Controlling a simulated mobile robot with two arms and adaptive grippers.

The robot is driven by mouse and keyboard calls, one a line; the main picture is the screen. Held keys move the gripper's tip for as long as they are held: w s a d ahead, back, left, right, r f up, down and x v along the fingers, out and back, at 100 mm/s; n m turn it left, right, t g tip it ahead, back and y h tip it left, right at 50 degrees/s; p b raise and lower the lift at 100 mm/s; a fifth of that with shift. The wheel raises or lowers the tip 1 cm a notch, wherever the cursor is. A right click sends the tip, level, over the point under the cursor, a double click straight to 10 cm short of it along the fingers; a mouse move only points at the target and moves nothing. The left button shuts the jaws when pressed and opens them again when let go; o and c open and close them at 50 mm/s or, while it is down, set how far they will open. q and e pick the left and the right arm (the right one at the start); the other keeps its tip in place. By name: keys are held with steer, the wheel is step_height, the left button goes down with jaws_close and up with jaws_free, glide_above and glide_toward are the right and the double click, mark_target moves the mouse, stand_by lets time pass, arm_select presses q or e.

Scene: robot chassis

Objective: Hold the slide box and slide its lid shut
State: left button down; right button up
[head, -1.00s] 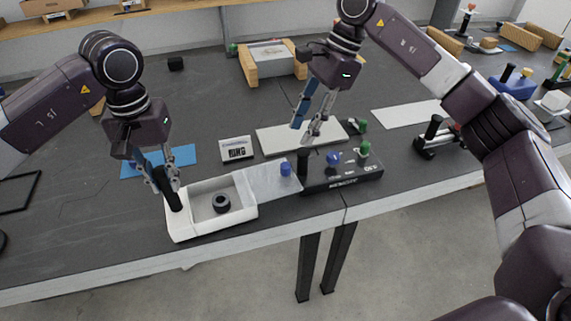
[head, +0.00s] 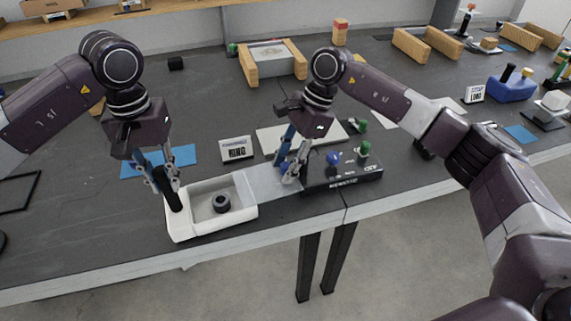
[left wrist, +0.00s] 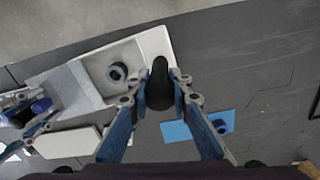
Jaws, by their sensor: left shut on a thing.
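The white slide box (head: 182,229) stands on the near table edge, with a dark ring (head: 221,202) inside its uncovered tray. My left gripper (head: 170,178) is shut on the box's black upright handle (left wrist: 160,85). The pale lid (head: 258,181) is slid out to the right, leaving the tray open. My right gripper (head: 290,173) is down at the lid's outer end.
A black device (head: 345,178) with blue and green knobs stands close right of the lid. A small sign (head: 237,149), a blue mat (head: 138,163) and a pale board (head: 270,141) lie behind. The table's front edge is close to the box.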

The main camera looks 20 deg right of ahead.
mark_target(238, 188)
jaws_close()
steer(key=a, duration=0.8)
steer(key=s+a, duration=0.1)
steer(key=a, duration=0.3)
steer(key=shift+s+a+r, duration=0.1)
steer(key=shift+c, duration=1.6)
jaws_free()
steer(key=o, duration=0.3)
